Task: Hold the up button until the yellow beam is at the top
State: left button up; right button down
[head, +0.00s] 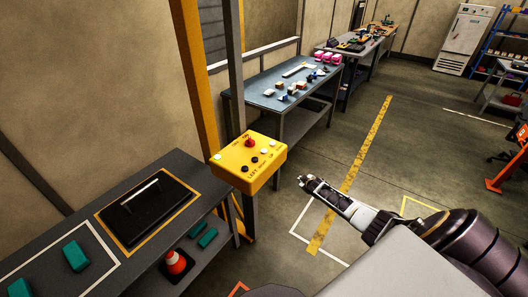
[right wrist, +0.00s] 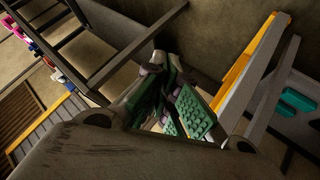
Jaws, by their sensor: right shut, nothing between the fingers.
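The yellow control box (head: 249,166) is mounted on a grey post beside the dark bench. Its top carries a red mushroom button (head: 250,142) and several small black and white buttons; the lettering is too small to read surely, so I cannot tell which is the up button. My right gripper (head: 303,181) is shut and empty, to the right of the box and apart from it. In the right wrist view its fingers (right wrist: 160,68) are together. A yellow upright (head: 194,75) stands behind the box and shows in the wrist view (right wrist: 246,66). I see no separate yellow beam. My left gripper is out of view.
The dark bench (head: 190,223) at left holds a black tray (head: 133,225) and teal blocks (head: 76,256). A blue-topped table (head: 262,84) stands behind the box.

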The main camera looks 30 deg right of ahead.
jog(key=w+d+r+t, duration=0.1)
jog(key=w+d+r, duration=0.3)
jog(key=r, duration=0.6)
jog(key=w+d+r+t, duration=0.1)
jog(key=w+r+t, duration=0.1)
jog(key=w+r, duration=0.5)
notch_tip(320, 180, up, 20)
jog(key=w+a+m+t+b, duration=0.1)
jog(key=w+a+m+b, duration=0.1)
jog(key=s+a+r+m+y, duration=0.1)
jog(key=a+r+y, duration=0.3)
jog(key=a+r, duration=0.45)
jog(key=s+a+f+m+g+y, duration=0.1)
jog(key=s+a, duration=0.3)
jog(key=a, duration=0.4)
jog(key=s+a+f+m+g+y, duration=0.2)
jog(key=s+a+g+y, duration=0.1)
jog(key=a, duration=0.5)
jog(key=shift+s+g+y, duration=0.3)
jog(key=shift+s+g, duration=0.1)
jog(key=shift+s, duration=0.15)
jog(key=shift+f, duration=0.2)
